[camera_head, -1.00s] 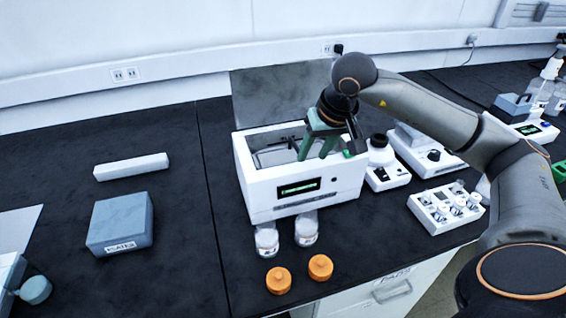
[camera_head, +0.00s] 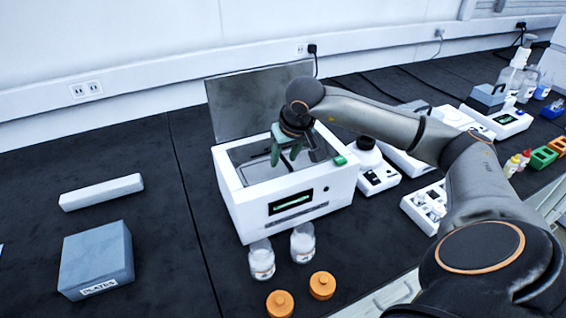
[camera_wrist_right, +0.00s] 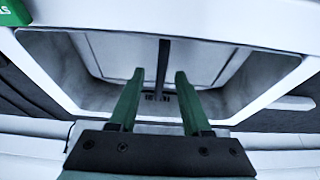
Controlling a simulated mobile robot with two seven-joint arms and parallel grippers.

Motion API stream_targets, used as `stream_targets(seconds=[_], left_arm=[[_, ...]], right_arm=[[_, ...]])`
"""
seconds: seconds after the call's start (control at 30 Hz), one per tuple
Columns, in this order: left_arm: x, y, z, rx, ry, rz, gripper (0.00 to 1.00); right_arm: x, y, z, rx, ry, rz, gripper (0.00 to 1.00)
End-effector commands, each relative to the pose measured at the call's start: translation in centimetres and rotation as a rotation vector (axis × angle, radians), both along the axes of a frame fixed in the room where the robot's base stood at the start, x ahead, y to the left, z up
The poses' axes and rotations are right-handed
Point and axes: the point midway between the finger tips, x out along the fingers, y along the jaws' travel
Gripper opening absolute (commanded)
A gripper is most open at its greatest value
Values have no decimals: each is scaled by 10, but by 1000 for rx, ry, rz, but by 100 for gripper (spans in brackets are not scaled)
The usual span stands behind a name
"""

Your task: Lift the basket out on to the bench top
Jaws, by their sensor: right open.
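A white bath (camera_head: 243,207) with a small green display stands on the black bench, its grey lid (camera_head: 262,100) raised behind it. My right gripper (camera_head: 285,160) points down into the bath's opening, with its green fingers apart and empty. In the right wrist view the gripper (camera_wrist_right: 157,76) has a dark bar (camera_wrist_right: 163,65) lying between its fingertips, apparently the basket's handle. Whether the fingers touch it cannot be told. The basket's body is hard to make out inside the bath; the gripper partly hides it in the head view. My left gripper is out of view.
Two glass jars (camera_head: 302,245) and two orange caps (camera_head: 322,285) are at the bath's front. A white-and-black instrument (camera_head: 378,178) stands close on its right. A blue-grey box (camera_head: 97,258) and a white bar (camera_head: 101,192) lie left, with clear bench between.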

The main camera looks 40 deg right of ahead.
Motion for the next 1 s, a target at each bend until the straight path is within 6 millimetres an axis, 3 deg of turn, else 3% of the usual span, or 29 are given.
stream_targets(seconds=[0.23,0.57,1.0], left_arm=[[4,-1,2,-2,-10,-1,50],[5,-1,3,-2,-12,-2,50],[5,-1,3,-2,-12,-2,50]], right_arm=[[15,-4,-35,2,3,-1,48],[18,-5,-41,0,2,-1,48],[18,-5,-41,0,1,-1,0]])
